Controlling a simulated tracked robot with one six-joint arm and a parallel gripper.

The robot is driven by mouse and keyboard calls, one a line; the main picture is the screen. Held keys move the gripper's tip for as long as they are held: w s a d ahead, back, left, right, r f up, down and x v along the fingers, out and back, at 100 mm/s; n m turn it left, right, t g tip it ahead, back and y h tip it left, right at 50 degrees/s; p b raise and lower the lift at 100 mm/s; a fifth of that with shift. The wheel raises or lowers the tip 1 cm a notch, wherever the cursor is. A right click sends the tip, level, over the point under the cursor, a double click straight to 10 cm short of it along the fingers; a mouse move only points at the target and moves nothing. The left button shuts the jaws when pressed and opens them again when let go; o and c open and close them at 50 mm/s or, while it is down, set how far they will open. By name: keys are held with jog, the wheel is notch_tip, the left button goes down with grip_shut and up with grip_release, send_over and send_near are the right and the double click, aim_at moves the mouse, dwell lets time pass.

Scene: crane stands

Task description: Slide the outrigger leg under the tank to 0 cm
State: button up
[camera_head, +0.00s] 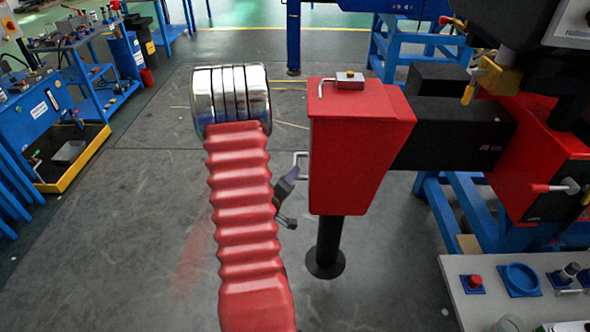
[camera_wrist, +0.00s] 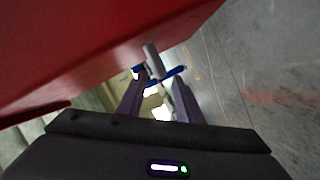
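The outrigger leg's red box (camera_head: 352,150) stands at the end of a black beam (camera_head: 455,133). The beam extends left from a red housing (camera_head: 548,165) and bears a small white mark that seems to read 20 cm. A black post with a round foot (camera_head: 325,262) stands below the box. A silver handle (camera_head: 300,154) sticks out of the box's left face; a grey bar, likely this handle, shows in the wrist view (camera_wrist: 151,60). My gripper (camera_head: 288,195) is just left of the box, near the handle. In the wrist view its fingers (camera_wrist: 158,82) are apart, with the bar near them.
A yellow-and-red lever (camera_head: 480,78) hangs by the beam. A grey table (camera_head: 455,285) with small parts stands at bottom right, blue benches (camera_head: 75,75) at left. Floor left of the box is open.

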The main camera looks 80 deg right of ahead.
jog(key=x, duration=0.6)
jog(key=shift+d, duration=0.1)
jog(key=shift+c, duration=0.4)
grip_shut()
jog(key=shift+a+f, duration=0.1)
jog(key=shift+a, duration=0.1)
jog(key=shift+s+d, duration=0.1)
jog(key=shift+d, duration=0.05)
